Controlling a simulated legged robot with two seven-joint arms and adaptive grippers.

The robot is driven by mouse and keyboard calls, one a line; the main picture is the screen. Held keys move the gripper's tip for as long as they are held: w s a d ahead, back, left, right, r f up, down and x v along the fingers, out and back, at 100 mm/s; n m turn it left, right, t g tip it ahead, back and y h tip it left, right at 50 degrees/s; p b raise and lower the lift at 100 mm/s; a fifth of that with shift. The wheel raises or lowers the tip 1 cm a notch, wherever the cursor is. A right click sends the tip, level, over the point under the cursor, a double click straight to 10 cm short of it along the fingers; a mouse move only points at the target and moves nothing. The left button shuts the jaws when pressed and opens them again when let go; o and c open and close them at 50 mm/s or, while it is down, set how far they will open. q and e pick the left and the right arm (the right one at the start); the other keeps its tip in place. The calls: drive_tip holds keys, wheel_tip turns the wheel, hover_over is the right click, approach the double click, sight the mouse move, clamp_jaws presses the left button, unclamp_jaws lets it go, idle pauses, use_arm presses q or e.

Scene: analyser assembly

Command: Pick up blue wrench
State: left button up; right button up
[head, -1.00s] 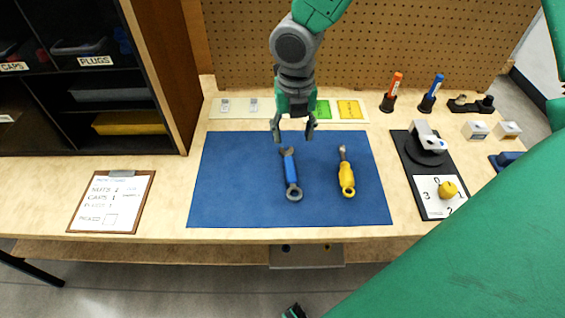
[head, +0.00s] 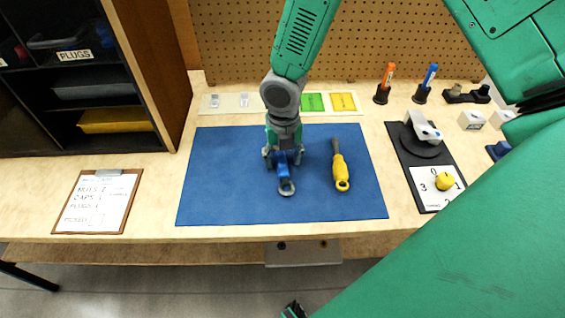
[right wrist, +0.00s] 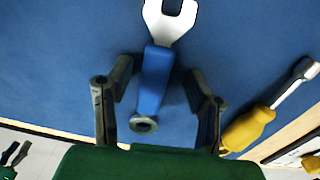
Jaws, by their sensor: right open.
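The blue wrench (head: 284,173) lies on the blue mat (head: 225,180), its ring end towards the front edge. My right gripper (head: 283,157) is over the wrench, pointing down, and hides its far end in the head view. In the right wrist view the open fingers (right wrist: 159,85) stand one on each side of the blue handle (right wrist: 154,82), with gaps on both sides. The wrench's silver open jaw shows at the top. Part of my left gripper (head: 292,311) shows at the bottom edge of the head view, too small to tell its state.
A yellow screwdriver (head: 340,170) lies on the mat just right of the wrench. A clipboard (head: 97,202) lies on the left of the table. A black board (head: 408,158) with a dial is on the right. The mat's left side is clear.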

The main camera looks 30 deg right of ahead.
sight(280, 161)
drive_tip(key=shift+d, duration=0.1)
drive_tip(key=c, duration=0.6)
drive_tip(key=shift+a, duration=0.25)
clamp_jaws()
drive_tip(key=shift+a+r, duration=0.15)
drive_tip(key=shift+a, duration=0.2)
drive_tip(key=shift+d+r, duration=0.1)
drive_tip(key=shift+r, duration=0.2)
wheel_tip(280, 161, up, 9)
drive_tip(key=shift+d+f+p, duration=0.15)
drive_tip(key=shift+f+p, duration=0.05)
drive_tip(key=shift+p, duration=0.7)
use_arm(q)
drive_tip(key=shift+a+r, duration=0.35)
drive_tip(key=shift+r, duration=0.55)
use_arm(e)
drive_tip(key=shift+a+r, duration=0.2)
drive_tip(key=shift+r, duration=0.2)
